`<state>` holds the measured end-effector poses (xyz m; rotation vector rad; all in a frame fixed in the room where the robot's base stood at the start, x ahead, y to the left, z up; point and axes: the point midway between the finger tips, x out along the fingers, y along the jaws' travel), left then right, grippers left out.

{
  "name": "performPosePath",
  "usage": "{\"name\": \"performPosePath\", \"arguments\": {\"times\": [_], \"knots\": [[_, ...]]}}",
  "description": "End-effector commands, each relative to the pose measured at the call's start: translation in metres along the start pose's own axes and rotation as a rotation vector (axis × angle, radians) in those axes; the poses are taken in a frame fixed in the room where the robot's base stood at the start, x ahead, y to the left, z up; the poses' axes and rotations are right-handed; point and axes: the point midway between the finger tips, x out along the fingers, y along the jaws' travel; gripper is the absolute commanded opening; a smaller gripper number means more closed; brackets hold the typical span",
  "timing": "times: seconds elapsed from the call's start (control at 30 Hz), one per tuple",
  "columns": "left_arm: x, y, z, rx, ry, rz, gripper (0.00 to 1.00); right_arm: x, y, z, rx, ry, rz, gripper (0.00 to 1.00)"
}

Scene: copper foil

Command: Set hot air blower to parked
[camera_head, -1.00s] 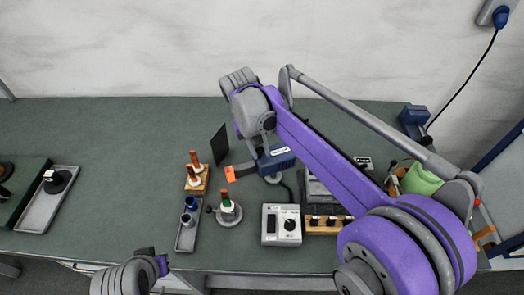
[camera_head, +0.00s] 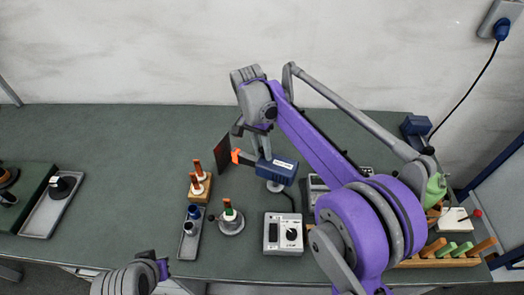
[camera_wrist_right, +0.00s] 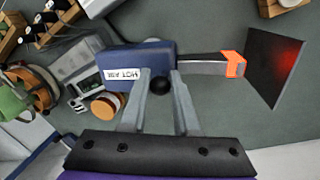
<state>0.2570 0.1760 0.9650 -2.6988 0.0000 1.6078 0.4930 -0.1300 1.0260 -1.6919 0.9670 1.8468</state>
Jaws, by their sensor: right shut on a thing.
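The hot air blower (camera_head: 285,168) has a blue body with a pale label and an orange collar on its nozzle. In the right wrist view the blower (camera_wrist_right: 150,60) reads "HOT AIR" and lies across my fingers. Its nozzle points at a dark upright panel (camera_head: 222,153), with a red glow on the panel (camera_wrist_right: 282,62) in the wrist view. My right gripper (camera_head: 262,150) is shut on the blower; its fingers (camera_wrist_right: 160,78) meet the body. A grey round support (camera_head: 275,186) shows below the blower. My left arm shows at the bottom left, its fingers hidden.
A grey control box with a dial (camera_head: 283,234) stands in front of the blower. Left of it are a round base with a green-topped post (camera_head: 231,222), a wooden block with posts (camera_head: 200,186) and a narrow tray (camera_head: 190,240). The bench's left middle is clear.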

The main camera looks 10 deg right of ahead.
Motion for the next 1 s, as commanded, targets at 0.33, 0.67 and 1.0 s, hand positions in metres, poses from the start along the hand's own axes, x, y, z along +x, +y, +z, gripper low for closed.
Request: {"name": "performPosePath", "arguments": {"times": [0.33,0.67,1.0], "knots": [[-0.0006,0.0,-0.0008,0.0,0.001,0.0,0.0,-0.0005,-0.0004,-0.0027,0.047,-0.008,-0.001,0.0],[-0.0007,0.0,-0.0008,0.0,0.001,0.0,0.0,-0.0006,-0.0003,-0.0028,0.047,-0.008,-0.001,0.35],[-0.0006,0.0,-0.0007,0.0,0.001,0.0,0.0,-0.0002,-0.0003,-0.0025,0.046,-0.008,-0.001,0.59]]}}
